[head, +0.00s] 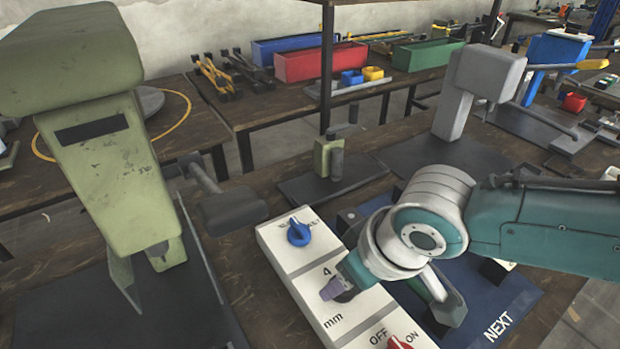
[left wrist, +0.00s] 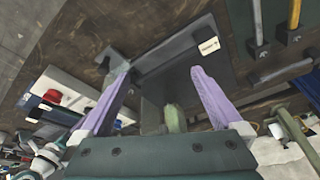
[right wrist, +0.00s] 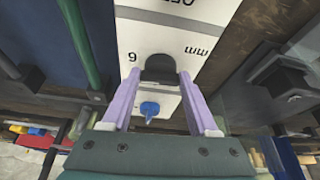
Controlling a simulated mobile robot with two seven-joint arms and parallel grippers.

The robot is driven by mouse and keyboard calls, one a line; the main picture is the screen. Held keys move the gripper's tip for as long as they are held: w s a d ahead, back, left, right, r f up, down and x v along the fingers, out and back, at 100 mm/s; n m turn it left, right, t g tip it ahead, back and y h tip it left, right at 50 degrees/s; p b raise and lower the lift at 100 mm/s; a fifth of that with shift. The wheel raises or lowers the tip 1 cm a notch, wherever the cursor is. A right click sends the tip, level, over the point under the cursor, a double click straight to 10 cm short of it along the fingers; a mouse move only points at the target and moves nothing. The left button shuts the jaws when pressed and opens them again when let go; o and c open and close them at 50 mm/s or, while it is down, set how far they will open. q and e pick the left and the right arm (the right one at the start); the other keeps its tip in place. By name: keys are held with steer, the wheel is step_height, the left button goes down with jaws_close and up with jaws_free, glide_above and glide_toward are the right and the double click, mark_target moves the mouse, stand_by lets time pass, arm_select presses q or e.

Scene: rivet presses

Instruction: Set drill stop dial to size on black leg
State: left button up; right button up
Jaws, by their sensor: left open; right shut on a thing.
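The white control panel (head: 290,262) lies on the bench with a blue knob (head: 299,233) at its far end and a red OFF/ON switch (head: 397,343) at its near end. Between them is a dark dial (right wrist: 158,68), beside the marks "4" and "mm" in the head view and "6" in the right wrist view. My right gripper (head: 338,289) is shut on this dial; its fingers hide much of it, and its pointer setting cannot be read. My left gripper (left wrist: 160,78) is open and empty above a dark plate; it is outside the head view. I cannot identify a black leg.
A tall green press (head: 105,165) stands left of the panel. A blue mat marked NEXT (head: 500,312) lies right, partly under my right arm. A grey press (head: 470,85) stands behind it. Red (head: 300,65) and green bins (head: 428,53) are on the back table.

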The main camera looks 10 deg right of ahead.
steer(key=shift+a+m+h+p, duration=0.15)
steer(key=shift+m+h+p, duration=0.5)
steer(key=shift+m, duration=0.85)
steer(key=o, duration=1.4)
steer(key=shift+t, duration=0.3)
steer(key=shift+r, duration=0.1)
steer(key=p+v, duration=0.5)
steer(key=v, duration=0.4)
steer(key=shift+s+r, duration=0.15)
steer(key=shift+r, duration=0.2)
